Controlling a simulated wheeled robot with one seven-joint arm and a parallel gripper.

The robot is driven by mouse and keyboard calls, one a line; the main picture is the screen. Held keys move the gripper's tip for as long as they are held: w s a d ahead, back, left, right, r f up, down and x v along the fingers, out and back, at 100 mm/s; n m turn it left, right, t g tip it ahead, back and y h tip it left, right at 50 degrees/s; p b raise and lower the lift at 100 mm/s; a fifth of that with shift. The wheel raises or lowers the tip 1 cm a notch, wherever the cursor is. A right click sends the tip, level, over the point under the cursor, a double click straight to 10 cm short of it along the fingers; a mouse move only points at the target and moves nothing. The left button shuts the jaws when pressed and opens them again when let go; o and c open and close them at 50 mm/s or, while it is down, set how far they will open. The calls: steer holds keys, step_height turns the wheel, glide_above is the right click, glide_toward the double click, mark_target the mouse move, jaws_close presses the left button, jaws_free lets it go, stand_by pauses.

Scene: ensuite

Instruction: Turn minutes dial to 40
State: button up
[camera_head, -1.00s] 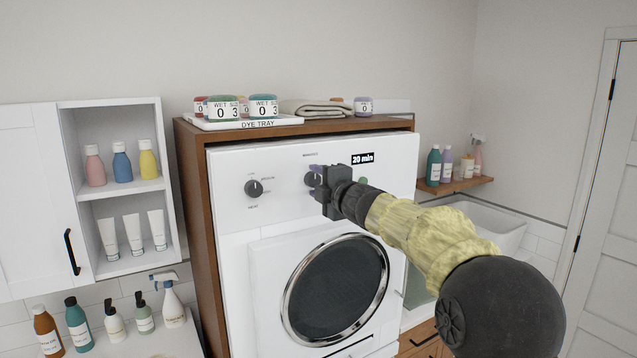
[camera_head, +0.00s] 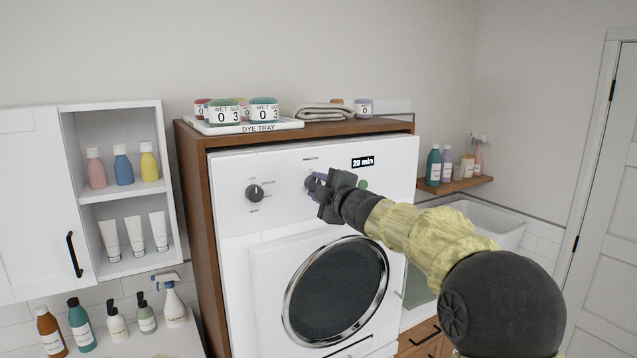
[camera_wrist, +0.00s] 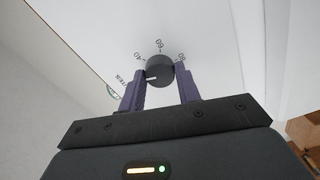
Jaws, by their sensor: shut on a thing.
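The minutes dial (camera_head: 310,183) is a dark round knob on the white front panel of the washer-like machine (camera_head: 232,215). In the wrist view the dial (camera_wrist: 159,66) shows a white mark pointing left, a little below the 40 label; 60 and 80 follow around it. The display (camera_head: 362,161) reads 20 min. My gripper (camera_head: 316,185) is at the dial, its jaw body tilted. In the wrist view my gripper's (camera_wrist: 160,78) purple fingers stand on both sides of the dial, shut on it. Part of the dial is hidden in the head view.
A second dark knob (camera_head: 254,193) sits left on the panel. A green button (camera_head: 364,184) is right of my gripper. The round door (camera_head: 335,292) is below. A dye tray (camera_head: 290,124) with jars and a folded towel (camera_head: 318,111) lie on the wooden cabinet top.

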steer(key=shift+f+m+p, duration=0.1)
steer(key=shift+m+p, duration=2.15)
steer(key=shift+m, duration=1.95)
steer(key=o, duration=1)
steer(key=b+v, duration=0.5)
steer(key=v, duration=1.2)
steer(key=shift+s+d+b, duration=0.15)
steer(key=shift+d+b, duration=0.05)
steer(key=shift+b, duration=0.15)
